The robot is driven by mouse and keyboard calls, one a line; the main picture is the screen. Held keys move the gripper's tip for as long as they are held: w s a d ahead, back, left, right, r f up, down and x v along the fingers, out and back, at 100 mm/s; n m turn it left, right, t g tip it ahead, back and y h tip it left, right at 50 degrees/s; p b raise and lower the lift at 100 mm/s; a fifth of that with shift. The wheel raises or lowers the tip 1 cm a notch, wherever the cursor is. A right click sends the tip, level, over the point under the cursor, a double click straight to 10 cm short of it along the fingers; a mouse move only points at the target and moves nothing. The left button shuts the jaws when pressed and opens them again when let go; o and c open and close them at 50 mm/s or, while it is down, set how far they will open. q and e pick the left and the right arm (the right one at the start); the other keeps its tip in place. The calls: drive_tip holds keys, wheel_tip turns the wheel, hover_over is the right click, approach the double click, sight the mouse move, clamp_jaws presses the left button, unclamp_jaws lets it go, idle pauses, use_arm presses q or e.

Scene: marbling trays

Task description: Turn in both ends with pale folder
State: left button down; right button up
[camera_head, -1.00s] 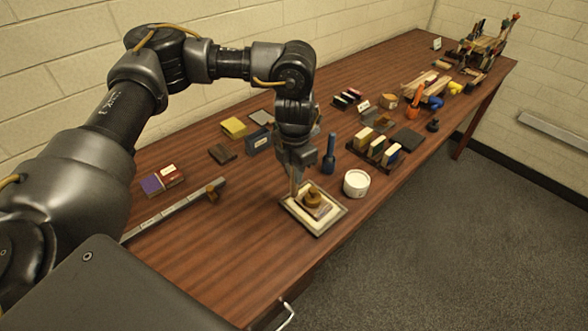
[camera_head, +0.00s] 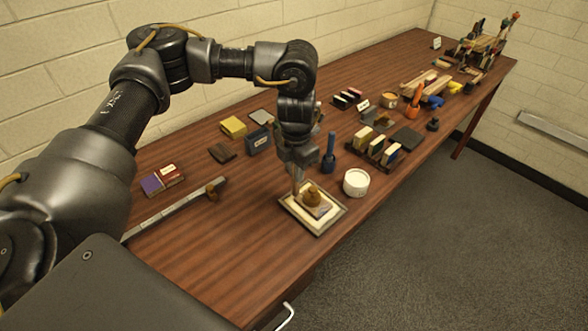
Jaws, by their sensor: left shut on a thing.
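A shallow tray (camera_head: 330,226) with a grey rim and a cream inside lies near the table's front edge. In it is a small patterned piece (camera_head: 320,211) with a round brown knobbed weight (camera_head: 312,195) on top. My left gripper (camera_head: 298,176) points down over the tray's back left corner, beside the weight. It is shut on a thin pale tool (camera_head: 297,187), which looks like the folder; its lower tip is close to the tray, but contact is unclear. The ends of the patterned piece are too small to read. My right gripper is out of view.
A long metal rule-like bar (camera_head: 170,212) lies left. Blocks and a rack of coloured pieces (camera_head: 378,153) fill the table behind. The wood in front left is clear.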

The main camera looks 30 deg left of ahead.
use_arm(q)
drive_tip(key=shift+w+d, duration=0.1)
drive_tip(key=shift+w, duration=0.1)
idle(0.5)
drive_tip(key=shift+w+d, duration=0.1)
drive_tip(key=shift+w, duration=0.25)
drive_tip(key=shift+w+d, duration=0.1)
drive_tip(key=shift+w, duration=0.1)
drive_tip(key=shift+w, duration=0.2)
drive_tip(key=shift+w+d, duration=0.1)
drive_tip(key=shift+w, duration=0.05)
idle(0.4)
drive_tip(key=shift+w+d, duration=0.1)
drive_tip(key=shift+w, duration=0.2)
drive_tip(key=shift+w+p, duration=0.15)
drive_tip(key=shift+p, duration=0.15)
drive_tip(key=shift+w+d, duration=0.15)
drive_tip(key=shift+w, duration=0.1)
drive_tip(key=shift+w, duration=0.1)
idle(0.5)
